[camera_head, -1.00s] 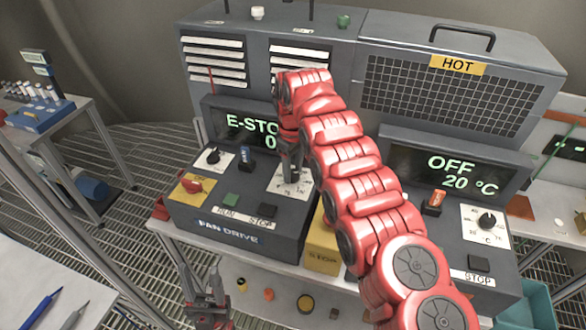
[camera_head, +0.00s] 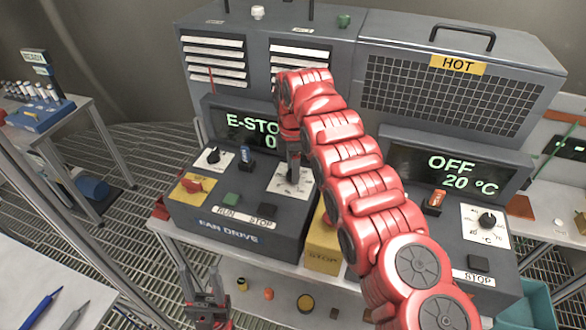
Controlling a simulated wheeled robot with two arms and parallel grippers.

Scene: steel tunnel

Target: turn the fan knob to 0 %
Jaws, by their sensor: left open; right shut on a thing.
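The grey fan drive box (camera_head: 230,240) stands on the bench, with a dark display (camera_head: 250,130) reading "E-STO" and a "0" below, partly hidden by my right arm. The fan knob sits on the right-hand white dial plate (camera_head: 280,185) and is hidden behind the fingers. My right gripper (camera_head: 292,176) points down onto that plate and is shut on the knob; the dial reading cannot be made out. My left gripper (camera_head: 201,282) is open and empty, low in front of the bench and apart from the box.
Beside the plate are another black knob (camera_head: 213,156), a blue toggle (camera_head: 246,158), a red switch (camera_head: 194,184) on yellow, and a green button (camera_head: 231,199). A yellow stop box (camera_head: 323,248) stands close on the right. The heater box (camera_head: 470,255) reads "OFF 20 °C".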

